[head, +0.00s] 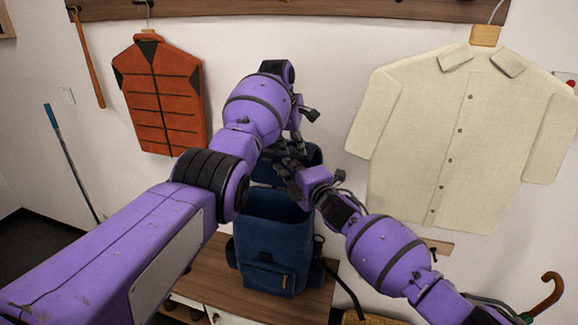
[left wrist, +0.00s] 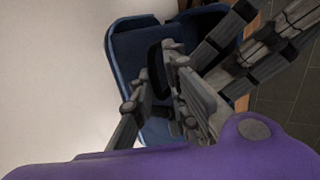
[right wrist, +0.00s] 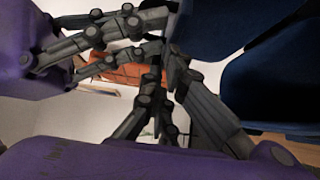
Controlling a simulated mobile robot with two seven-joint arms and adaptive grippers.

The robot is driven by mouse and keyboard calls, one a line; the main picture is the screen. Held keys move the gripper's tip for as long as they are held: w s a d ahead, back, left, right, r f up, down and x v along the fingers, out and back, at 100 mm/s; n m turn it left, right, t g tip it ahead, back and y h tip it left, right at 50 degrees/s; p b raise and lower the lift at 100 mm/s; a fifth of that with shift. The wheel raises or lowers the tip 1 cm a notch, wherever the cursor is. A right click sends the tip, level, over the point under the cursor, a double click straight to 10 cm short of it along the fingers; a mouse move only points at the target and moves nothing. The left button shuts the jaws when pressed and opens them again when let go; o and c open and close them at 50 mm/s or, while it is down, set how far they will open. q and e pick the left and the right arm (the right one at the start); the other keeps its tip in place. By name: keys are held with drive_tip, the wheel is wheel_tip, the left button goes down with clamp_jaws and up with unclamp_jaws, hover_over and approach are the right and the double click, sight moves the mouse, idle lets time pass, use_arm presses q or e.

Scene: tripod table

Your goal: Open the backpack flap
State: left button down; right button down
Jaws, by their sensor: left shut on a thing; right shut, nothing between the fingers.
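The dark blue backpack (head: 268,243) stands upright on the bench, with its dark top opening showing. Its flap (head: 313,156) is raised behind the opening, partly hidden by my grippers. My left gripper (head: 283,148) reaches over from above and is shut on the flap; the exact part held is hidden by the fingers. The left wrist view (left wrist: 170,65) shows its fingers against the blue fabric beside a black loop. My right gripper (head: 290,170) is shut and empty, close to the left fingers above the opening. In the right wrist view, its fingertips (right wrist: 165,65) are near blue fabric.
The wooden bench (head: 215,268) has bare room left of the backpack. An orange vest (head: 160,95) and a cream shirt (head: 460,130) hang on the wall either side of my arms. An umbrella handle (head: 548,292) stands at the lower right.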

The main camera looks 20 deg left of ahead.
use_arm(q)
drive_tip(key=shift+w+r, duration=0.1)
drive_tip(key=shift+r, duration=0.2)
drive_tip(key=shift+d+f, duration=0.1)
drive_tip(key=shift+f, duration=0.05)
use_arm(e)
drive_tip(key=shift+w+d+r, duration=0.1)
drive_tip(key=shift+w+r, duration=0.5)
drive_tip(key=shift+w, duration=0.15)
use_arm(q)
drive_tip(key=c, duration=2.2)
unclamp_jaws()
drive_tip(key=shift+s+f, duration=0.1)
drive_tip(key=shift+s, duration=0.1)
use_arm(e)
drive_tip(key=shift+r, duration=0.1)
drive_tip(key=shift+s, duration=0.1)
